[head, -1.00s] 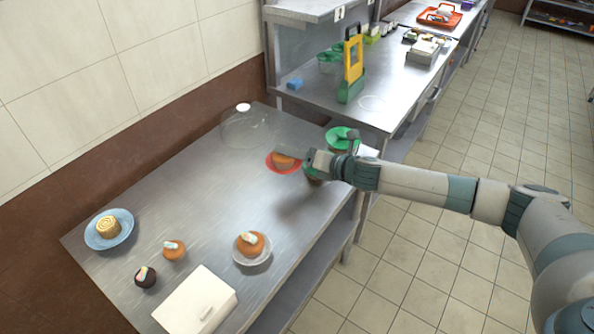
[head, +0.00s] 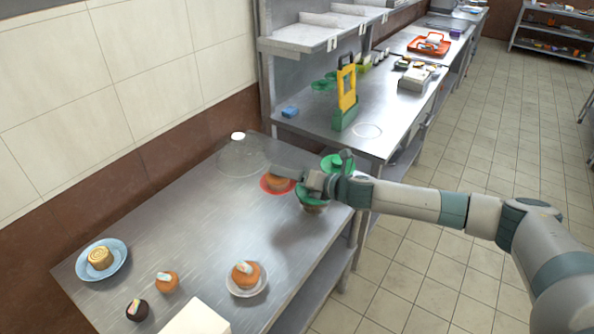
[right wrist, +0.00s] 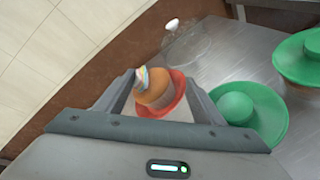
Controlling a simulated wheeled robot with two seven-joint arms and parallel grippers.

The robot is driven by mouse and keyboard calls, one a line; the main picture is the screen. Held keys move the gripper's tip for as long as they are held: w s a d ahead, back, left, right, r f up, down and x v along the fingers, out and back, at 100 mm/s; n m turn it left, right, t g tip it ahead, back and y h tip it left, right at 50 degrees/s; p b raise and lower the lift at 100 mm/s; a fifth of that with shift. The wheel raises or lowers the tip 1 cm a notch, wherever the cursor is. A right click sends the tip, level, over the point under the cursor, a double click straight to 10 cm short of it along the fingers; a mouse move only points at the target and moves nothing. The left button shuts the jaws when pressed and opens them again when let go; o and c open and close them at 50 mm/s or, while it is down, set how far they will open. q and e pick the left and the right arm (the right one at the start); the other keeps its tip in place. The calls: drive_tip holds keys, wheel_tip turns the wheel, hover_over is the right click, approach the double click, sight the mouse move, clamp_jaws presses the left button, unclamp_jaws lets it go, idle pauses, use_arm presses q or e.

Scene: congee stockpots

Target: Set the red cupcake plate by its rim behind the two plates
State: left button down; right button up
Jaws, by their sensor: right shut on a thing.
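The red plate (head: 266,188) carries an orange-brown cupcake (head: 279,182) near the far end of the steel table. My right gripper (head: 294,181) is shut on the plate at its right side. In the right wrist view the plate (right wrist: 177,105) and its cupcake (right wrist: 153,91) show between the fingers (right wrist: 163,98). I cannot tell whether the plate touches the table. A blue plate (head: 121,257) with a rolled cake stands at the left, and a white plate (head: 249,292) with a cupcake stands at the front. My left gripper is out of view.
A clear dome (head: 243,158) stands behind the red plate. Two green-topped items (head: 338,162) stand close by my right gripper. Two loose cupcakes (head: 166,282) and a white box (head: 196,318) are at the front. The table's middle is clear.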

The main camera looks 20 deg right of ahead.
drive_tip(key=s+a+m+h, duration=0.1)
drive_tip(key=s+a+h, duration=0.1)
drive_tip(key=s+a, duration=0.8)
drive_tip(key=s+d+r+m+t+h, duration=0.1)
drive_tip(key=s+d+r+m+h, duration=0.1)
drive_tip(key=s, duration=0.4)
drive_tip(key=s+d+r+m+t+h, duration=0.1)
drive_tip(key=s+d+r+m+h, duration=0.2)
drive_tip(key=s+d, duration=0.3)
drive_tip(key=shift+s+d+h, duration=0.15)
drive_tip(key=shift+d+h, duration=0.25)
drive_tip(key=shift+d, duration=0.3)
